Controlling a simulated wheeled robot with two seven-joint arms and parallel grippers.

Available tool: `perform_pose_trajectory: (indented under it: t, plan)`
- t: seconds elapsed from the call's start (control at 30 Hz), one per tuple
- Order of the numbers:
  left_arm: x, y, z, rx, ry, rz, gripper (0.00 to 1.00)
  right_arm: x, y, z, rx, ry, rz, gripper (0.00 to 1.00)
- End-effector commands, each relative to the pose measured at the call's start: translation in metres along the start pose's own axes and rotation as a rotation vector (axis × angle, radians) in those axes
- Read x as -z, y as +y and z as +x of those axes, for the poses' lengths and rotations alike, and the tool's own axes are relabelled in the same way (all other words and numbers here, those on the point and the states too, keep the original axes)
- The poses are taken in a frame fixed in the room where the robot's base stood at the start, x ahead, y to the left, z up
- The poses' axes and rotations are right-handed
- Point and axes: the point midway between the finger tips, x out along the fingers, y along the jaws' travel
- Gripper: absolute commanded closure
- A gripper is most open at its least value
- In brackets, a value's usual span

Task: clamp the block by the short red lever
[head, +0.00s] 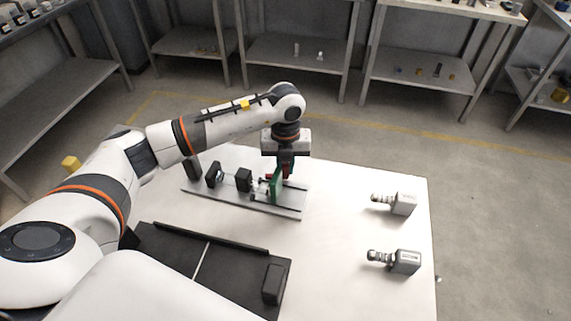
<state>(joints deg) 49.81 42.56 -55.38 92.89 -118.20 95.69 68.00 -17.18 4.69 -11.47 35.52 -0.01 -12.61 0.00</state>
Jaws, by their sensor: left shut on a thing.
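My left gripper (286,168) points down over the right part of a grey rail fixture (246,199) on the white table. It is shut on a small red piece (286,174), which looks like the short red lever; the fingers hide most of it. A green upright part (276,187) stands on the rail just below and left of the fingers. Black blocks (243,180) stand along the rail to its left, with a thin rod between them. I cannot tell which of these is the block to clamp. My right gripper is not in view.
A black tray (223,255) with a raised black block (273,283) lies at the table's front. Shelves stand behind.

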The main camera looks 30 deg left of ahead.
Motion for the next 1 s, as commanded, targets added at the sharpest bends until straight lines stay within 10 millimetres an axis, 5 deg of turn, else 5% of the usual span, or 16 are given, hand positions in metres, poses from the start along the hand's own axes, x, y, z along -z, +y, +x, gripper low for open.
perform_pose_trajectory:
  t: [0.1, 0.4, 0.43, 0.57, 1.0]
  plan:
    - [-0.003, -0.001, 0.003, 0.000, 0.004, 0.082, 1.00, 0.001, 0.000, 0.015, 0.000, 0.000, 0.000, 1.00]
    - [-0.005, 0.000, 0.000, 0.000, 0.001, 0.104, 1.00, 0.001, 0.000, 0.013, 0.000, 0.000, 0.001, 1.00]
    - [-0.005, 0.000, 0.000, 0.000, 0.001, 0.103, 0.79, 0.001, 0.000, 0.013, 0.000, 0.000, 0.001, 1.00]
    - [-0.005, 0.000, 0.000, 0.000, 0.001, 0.103, 0.60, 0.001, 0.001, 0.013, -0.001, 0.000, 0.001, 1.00]
    - [-0.004, 0.000, -0.015, -0.003, 0.005, 0.103, 0.60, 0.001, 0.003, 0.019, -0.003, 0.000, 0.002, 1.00]
